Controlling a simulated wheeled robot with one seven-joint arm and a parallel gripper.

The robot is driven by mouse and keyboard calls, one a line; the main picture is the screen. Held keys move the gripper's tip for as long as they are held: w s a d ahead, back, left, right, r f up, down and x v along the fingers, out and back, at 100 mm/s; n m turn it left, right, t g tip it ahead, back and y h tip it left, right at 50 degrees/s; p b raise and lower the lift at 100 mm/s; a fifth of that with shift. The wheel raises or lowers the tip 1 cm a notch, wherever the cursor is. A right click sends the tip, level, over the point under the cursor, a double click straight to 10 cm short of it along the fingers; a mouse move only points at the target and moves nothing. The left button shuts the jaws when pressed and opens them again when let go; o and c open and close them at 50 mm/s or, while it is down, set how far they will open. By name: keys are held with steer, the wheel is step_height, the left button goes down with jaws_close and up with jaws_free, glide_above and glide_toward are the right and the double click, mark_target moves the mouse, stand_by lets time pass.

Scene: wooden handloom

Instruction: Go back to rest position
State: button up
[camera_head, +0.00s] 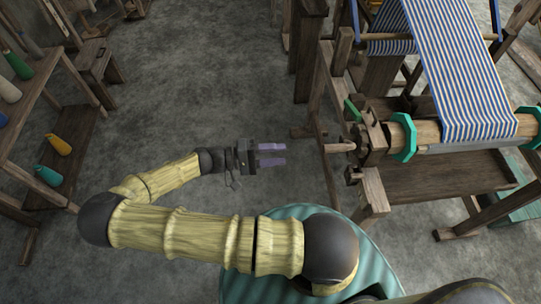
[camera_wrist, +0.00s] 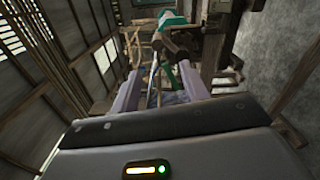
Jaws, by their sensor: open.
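My gripper (camera_head: 272,155) is open and empty in the head view, with its two pale purple fingers pointing right. It is held out over the floor, left of the wooden loom (camera_head: 375,190) and apart from it. In the wrist view my gripper (camera_wrist: 160,98) shows its two fingers spread, with nothing held between them. Beyond them the loom (camera_wrist: 212,45) shows with a green part. In the head view my arm bends from the lower right to the left and back toward the middle.
The loom carries blue-and-white striped cloth (camera_head: 462,70) on a roller with green ends (camera_head: 403,138). A wooden shelf (camera_head: 45,130) with several bottles and yarn cones stands at the left. A wooden stool (camera_head: 97,62) is at the upper left. The grey floor (camera_head: 200,80) between is clear.

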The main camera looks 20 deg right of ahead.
steer(key=shift+w+a, duration=0.2)
steer(key=shift+a, duration=0.4)
steer(key=s+a+r+y+p, duration=0.1)
steer(key=s+y+p, duration=0.25)
steer(key=y, duration=0.65)
step_height(320, 180, up, 19)
steer(key=w+a+n+t+y+p, duration=0.1)
steer(key=a+n+t+y+p, duration=0.1)
steer(key=t+y+p, duration=0.2)
steer(key=t+y, duration=0.3)
steer(key=t, duration=0.1)
steer(key=shift+w+a, duration=0.25)
steer(key=shift+a, duration=0.1)
